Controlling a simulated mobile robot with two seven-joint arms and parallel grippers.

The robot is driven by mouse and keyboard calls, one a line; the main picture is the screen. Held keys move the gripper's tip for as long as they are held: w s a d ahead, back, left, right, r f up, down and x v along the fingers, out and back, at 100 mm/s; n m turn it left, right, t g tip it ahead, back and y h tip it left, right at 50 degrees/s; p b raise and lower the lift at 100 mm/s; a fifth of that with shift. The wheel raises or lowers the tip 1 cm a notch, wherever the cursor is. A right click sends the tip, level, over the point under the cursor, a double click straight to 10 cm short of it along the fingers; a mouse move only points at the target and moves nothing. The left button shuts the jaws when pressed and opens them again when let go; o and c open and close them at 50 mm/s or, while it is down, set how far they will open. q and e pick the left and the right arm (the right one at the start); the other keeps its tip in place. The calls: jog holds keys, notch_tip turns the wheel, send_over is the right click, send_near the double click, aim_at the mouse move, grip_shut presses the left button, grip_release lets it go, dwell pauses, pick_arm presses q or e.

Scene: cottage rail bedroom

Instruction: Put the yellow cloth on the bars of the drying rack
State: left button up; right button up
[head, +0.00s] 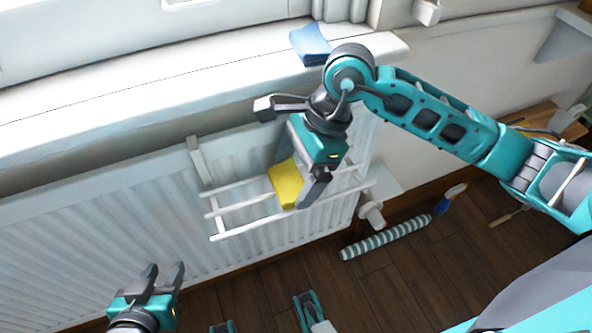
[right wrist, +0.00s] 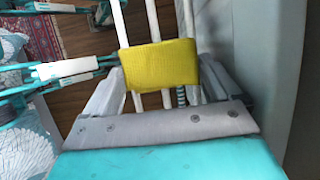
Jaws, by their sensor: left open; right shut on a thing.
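The yellow cloth (head: 287,183) is a small flat piece at the white drying rack (head: 229,236), which hangs on the radiator. In the right wrist view the cloth (right wrist: 160,65) lies between my right gripper's fingers, with the white bars (right wrist: 152,20) behind it. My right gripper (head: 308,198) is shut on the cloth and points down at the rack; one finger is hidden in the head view. I cannot tell whether the cloth touches the bars. My left gripper (head: 166,275) is open and empty, low and to the left of the rack.
A blue folded cloth (head: 310,45) lies on the windowsill (head: 200,75) above the rack. The ribbed white radiator (head: 95,225) is behind the rack. A striped roll (head: 385,238) and a blue-and-white brush (head: 450,198) lie on the dark wooden floor (head: 400,285).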

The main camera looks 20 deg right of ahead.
jog(key=shift+f, duration=0.1)
jog(key=o, duration=0.6)
jog(key=shift+o, duration=0.2)
jog(key=shift+r, duration=0.35)
jog(key=p+v, duration=0.2)
jog(key=v, duration=0.9)
jog(key=shift+d+r, duration=0.2)
jog(key=shift+r, duration=0.05)
